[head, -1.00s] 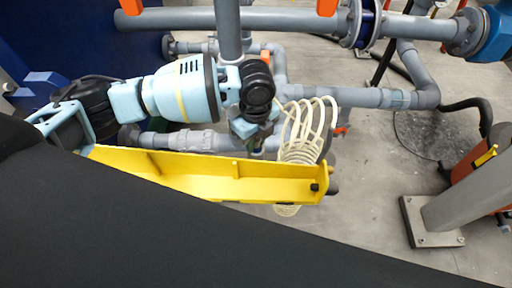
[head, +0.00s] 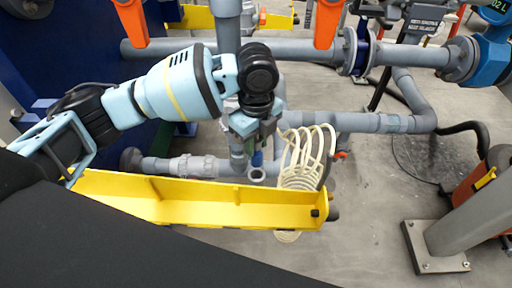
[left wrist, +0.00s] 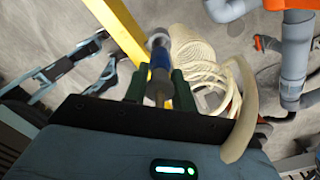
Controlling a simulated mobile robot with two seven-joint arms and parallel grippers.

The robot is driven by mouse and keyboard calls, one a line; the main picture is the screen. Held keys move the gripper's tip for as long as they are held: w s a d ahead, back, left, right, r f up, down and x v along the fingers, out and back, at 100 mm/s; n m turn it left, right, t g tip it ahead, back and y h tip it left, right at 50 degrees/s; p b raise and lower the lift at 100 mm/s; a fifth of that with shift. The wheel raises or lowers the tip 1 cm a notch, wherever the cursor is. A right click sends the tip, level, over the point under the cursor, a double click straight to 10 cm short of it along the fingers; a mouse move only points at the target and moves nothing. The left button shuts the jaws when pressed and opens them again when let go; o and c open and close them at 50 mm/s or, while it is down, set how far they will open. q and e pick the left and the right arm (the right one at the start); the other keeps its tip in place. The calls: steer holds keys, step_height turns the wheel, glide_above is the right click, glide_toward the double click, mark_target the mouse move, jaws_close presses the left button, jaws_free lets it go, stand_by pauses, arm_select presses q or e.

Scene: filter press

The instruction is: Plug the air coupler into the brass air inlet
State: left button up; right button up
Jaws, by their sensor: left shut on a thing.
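My left gripper (head: 256,148) points down behind the yellow beam in the head view. Its dark green fingers are shut on the air coupler (head: 257,161), a small part with a blue band and a grey ring-shaped end. In the left wrist view the coupler (left wrist: 160,58) sits between the fingers (left wrist: 159,88), its grey end pointing away from the gripper. A coiled cream air hose (head: 302,160) hangs just right of the gripper and also shows in the left wrist view (left wrist: 200,62). I cannot make out the brass air inlet in either view. My right gripper is not in view.
The yellow beam (head: 200,205) crosses in front of the gripper. Grey pipes (head: 350,122) run behind it, with a flanged line (head: 295,49) above. A grey post (head: 468,225) on a base plate stands at right. Open concrete floor lies between.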

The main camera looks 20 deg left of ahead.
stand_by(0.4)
arm_select(q)
steer(key=s+a+n, duration=0.4)
steer(key=n, duration=0.8)
steer(key=s+a+n, duration=0.4)
steer(key=s+n, duration=0.1)
steer(key=n, duration=0.6)
steer(key=shift+f+n, duration=0.2)
steer(key=shift+n, duration=0.2)
steer(key=shift+d, duration=0.25)
